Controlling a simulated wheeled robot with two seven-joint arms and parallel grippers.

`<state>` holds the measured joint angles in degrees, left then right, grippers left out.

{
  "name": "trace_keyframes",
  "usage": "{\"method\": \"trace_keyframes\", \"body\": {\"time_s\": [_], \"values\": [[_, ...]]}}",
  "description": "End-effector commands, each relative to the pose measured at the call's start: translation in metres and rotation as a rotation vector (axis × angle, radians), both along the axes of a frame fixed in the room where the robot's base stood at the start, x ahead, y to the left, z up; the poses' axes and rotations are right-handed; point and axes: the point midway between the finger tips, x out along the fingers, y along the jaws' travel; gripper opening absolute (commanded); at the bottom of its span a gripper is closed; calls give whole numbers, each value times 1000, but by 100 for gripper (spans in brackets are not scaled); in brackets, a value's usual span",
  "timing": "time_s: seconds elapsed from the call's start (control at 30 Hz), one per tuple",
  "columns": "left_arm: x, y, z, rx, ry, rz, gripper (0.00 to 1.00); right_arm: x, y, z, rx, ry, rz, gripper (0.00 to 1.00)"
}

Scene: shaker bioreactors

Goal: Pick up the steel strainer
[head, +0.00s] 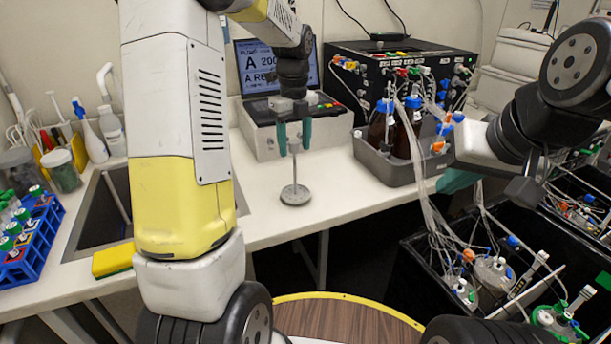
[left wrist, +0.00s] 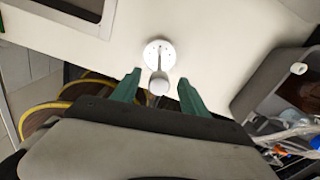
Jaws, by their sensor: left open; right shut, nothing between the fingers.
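The steel strainer (head: 295,194) stands upright on the white bench, a round disc at the bottom with a thin stem and a knob on top. It also shows from above in the left wrist view (left wrist: 160,54), with its pale knob toward me. My left gripper (head: 294,146) points down above the disc. Its green fingers are open, one on each side of the knob, with gaps visible in the left wrist view (left wrist: 160,78). My right gripper (head: 458,181) is shut and empty at the right, partly hidden by its own arm and tubing.
A pump unit (head: 270,148) with a screen stands behind the strainer. A grey tray (head: 385,168) with brown bottles is to its right. The sink (head: 97,215), yellow sponge (head: 112,260) and blue rack (head: 30,245) are left. Black bins (head: 420,262) with tubed vessels are at lower right.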

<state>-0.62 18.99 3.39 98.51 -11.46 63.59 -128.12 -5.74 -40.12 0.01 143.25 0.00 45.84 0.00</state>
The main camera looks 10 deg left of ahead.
Motion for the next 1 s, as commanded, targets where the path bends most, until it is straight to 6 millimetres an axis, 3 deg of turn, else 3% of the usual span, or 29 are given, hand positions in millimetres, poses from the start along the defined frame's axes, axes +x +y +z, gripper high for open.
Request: {"method": "trace_keyframes", "body": {"time_s": [0.2, 0.5, 0.77, 1.0], "values": [[-1, -1, -32, 0, 1, 1, 52, 0, 0, 0, 0, 0, 0, 0], [-1, -1, -37, 0, 0, 2, 52, 0, 0, 0, 0, 0, 0, 0], [-1, -1, -37, 0, 0, 2, 1, 0, 0, 0, 0, 0, 0, 0], [-1, -1, -36, 0, 0, 2, 0, 0, 0, 0, 0, 0, 0, 0]]}}
